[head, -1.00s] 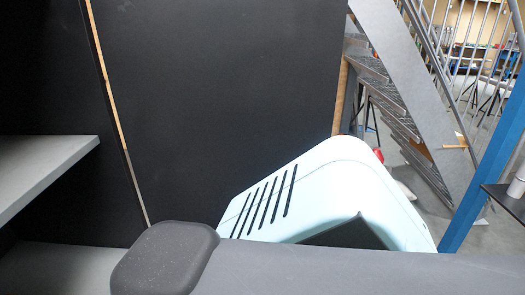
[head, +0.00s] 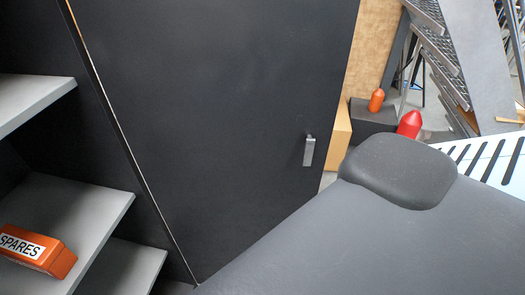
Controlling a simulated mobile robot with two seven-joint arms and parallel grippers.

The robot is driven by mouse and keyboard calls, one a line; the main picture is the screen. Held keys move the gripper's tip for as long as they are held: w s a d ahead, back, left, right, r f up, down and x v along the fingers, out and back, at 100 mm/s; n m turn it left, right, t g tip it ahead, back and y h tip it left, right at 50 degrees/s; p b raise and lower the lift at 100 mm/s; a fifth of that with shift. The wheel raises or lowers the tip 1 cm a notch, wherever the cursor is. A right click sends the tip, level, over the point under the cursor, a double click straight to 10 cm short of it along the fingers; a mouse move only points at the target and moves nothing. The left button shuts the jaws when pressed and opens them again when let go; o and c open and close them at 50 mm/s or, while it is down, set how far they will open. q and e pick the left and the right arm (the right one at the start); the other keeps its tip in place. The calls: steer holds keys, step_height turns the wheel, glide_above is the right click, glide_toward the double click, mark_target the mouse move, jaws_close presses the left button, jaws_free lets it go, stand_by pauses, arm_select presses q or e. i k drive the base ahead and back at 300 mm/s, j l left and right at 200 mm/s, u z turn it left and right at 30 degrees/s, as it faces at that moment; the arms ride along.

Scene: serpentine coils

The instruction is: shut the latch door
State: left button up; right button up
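The latch door (head: 230,120) is a large black panel in the head view. It stands swung open to the right of a shelf cabinet, with its hinge side along the slanting edge at the left. A small grey handle (head: 309,151) sits near its right edge. A dark grey rounded arm part of mine fills the lower right and hides the door's bottom right corner. Neither gripper shows.
Grey shelves (head: 75,195) are at the left, with an orange box marked SPARES (head: 38,250) on one. Behind the door's right edge are a red object (head: 410,124), a small orange object (head: 376,100) and a dark box (head: 372,121). Metal stairs (head: 440,50) stand behind.

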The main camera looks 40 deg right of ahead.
mark_target(215, 104)
steer(key=l, duration=0.95)
steer(key=l+u, duration=0.15)
steer(key=l, duration=0.45)
steer(key=l+u, duration=0.2)
steer(key=l, duration=0.4)
steer(key=k+l+u, duration=0.15)
steer(key=l, duration=0.45)
steer(key=l+u, duration=0.25)
steer(key=l, duration=0.2)
steer(key=l+u, duration=0.3)
steer(key=l, duration=0.15)
steer(key=l+u, duration=1.2)
